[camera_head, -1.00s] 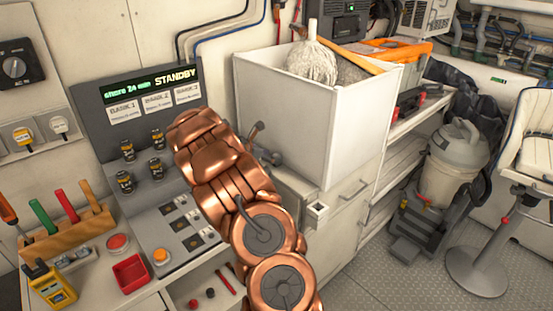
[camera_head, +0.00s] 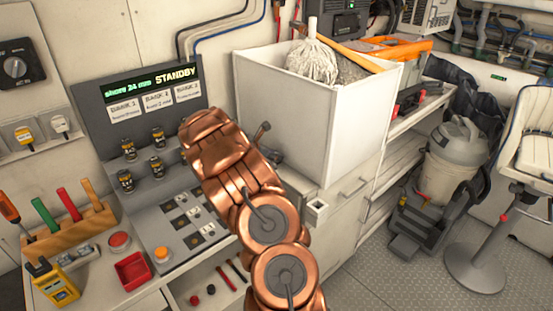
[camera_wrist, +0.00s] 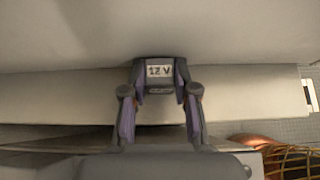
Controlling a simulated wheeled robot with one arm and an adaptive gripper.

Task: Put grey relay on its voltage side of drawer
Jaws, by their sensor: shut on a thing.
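In the wrist view my gripper (camera_wrist: 160,92) is shut on a grey relay (camera_wrist: 159,71) with a white label reading "12 V". The relay sits between the fingertips, in front of a plain pale surface. In the head view my copper arm reaches up over the right side of the grey console, and the relay is hidden there. A small pale open-topped box part (camera_head: 315,209) juts out beside the cabinet, right of my arm. I cannot tell whether it belongs to the drawer; no voltage sides show.
The console (camera_head: 150,100) reads "STANDBY" above several cylindrical parts. A white bin (camera_head: 335,115) with a mop head stands right of my arm. A red tray (camera_head: 132,270) and a tool rack (camera_head: 70,235) are at left.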

